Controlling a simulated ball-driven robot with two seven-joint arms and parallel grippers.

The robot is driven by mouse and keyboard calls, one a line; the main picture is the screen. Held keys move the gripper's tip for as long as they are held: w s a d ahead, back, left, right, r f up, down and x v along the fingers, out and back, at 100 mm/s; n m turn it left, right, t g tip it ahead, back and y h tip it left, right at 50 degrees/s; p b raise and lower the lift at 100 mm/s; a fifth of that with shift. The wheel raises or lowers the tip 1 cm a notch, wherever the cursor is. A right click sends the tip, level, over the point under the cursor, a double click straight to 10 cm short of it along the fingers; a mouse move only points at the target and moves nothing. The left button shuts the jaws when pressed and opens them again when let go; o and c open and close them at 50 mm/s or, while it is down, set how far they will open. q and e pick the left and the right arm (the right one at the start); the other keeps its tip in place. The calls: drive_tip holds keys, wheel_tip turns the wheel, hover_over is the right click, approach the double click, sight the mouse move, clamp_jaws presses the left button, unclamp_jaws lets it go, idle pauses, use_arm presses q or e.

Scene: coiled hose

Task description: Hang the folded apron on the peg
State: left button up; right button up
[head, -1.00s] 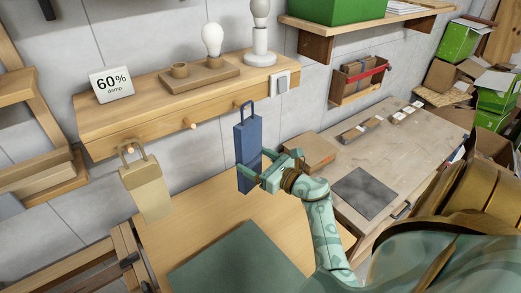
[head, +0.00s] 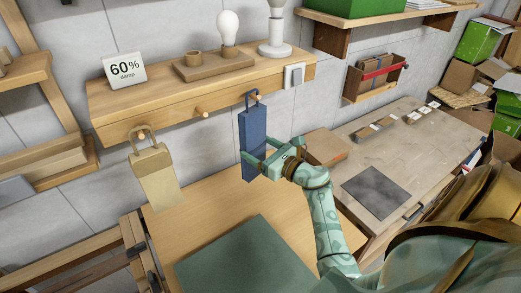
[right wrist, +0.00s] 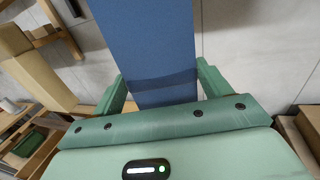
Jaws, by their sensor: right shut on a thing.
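A dark blue folded apron (head: 253,142) with a stiff loop (head: 254,99) on top is upright in my right gripper (head: 262,163). The right gripper is shut on its lower part. In the right wrist view the blue apron (right wrist: 150,45) passes between the two green fingers (right wrist: 158,92). The loop overlaps the right-hand wooden peg (head: 258,97); I cannot tell whether the peg is through it or behind it. A tan folded piece (head: 156,178) hangs by its loop from the left peg (head: 140,135). The middle peg (head: 201,112) is bare. My left gripper is out of view.
Below are a wooden table (head: 205,205) and a green mat (head: 245,255). A cardboard box (head: 325,147) stands right of the gripper.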

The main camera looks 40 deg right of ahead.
idle(0.3)
drive_tip(key=o, duration=1.1)
drive_tip(key=shift+o, duration=0.2)
drive_tip(key=s+d+b, duration=0.2)
drive_tip(key=s+b, duration=0.1)
drive_tip(key=s, duration=1.3)
drive_tip(key=shift+d, duration=0.25)
drive_tip(key=shift+s, duration=0.1)
